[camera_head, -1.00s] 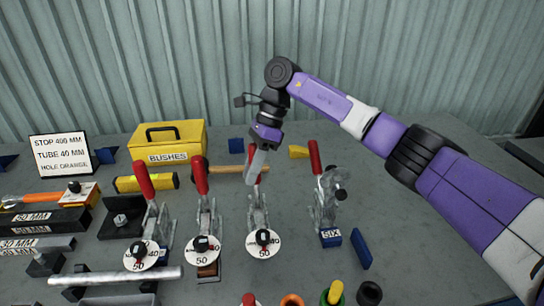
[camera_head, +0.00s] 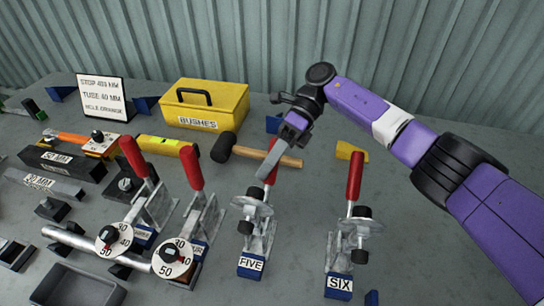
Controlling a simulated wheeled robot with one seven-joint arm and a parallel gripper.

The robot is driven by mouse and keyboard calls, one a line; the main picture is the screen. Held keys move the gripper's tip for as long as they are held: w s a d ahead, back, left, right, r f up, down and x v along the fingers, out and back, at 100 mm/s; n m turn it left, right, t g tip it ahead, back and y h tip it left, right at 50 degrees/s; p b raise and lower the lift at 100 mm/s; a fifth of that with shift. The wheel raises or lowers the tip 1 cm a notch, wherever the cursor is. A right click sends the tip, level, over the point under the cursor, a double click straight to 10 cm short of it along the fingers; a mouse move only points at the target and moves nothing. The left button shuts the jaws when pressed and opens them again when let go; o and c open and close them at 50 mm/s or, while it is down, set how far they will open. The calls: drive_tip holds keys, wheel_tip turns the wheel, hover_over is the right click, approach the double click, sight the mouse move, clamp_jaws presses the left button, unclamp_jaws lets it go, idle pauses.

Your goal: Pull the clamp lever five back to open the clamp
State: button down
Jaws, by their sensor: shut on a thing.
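Clamp five (camera_head: 256,222) stands on the bench behind its blue "FIVE" label (camera_head: 252,264). It has a silver metal body and a black knob on its spindle. Its red lever (camera_head: 271,171) stands up and leans slightly right at the top. My gripper (camera_head: 272,165) reaches down from above and is shut on the upper part of this lever. The fingers hide the lever's top and part of its grip.
Clamp six (camera_head: 352,240), its red lever upright, stands to the right. Two clamps with red levers and white dials (camera_head: 172,258) stand to the left. A hammer (camera_head: 260,154) lies behind clamp five. A yellow "BUSHES" box (camera_head: 204,105) sits further back.

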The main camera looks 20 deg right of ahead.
drive_tip(key=shift+w+d, duration=0.1)
idle(0.4)
drive_tip(key=c, duration=1.1)
unclamp_jaws()
drive_tip(key=shift+f, duration=0.1)
drive_tip(key=shift+c, duration=0.2)
drive_tip(key=b+v, duration=0.3)
drive_tip(key=v, duration=0.4)
drive_tip(key=shift+w+d, duration=0.25)
drive_tip(key=shift+d, duration=0.05)
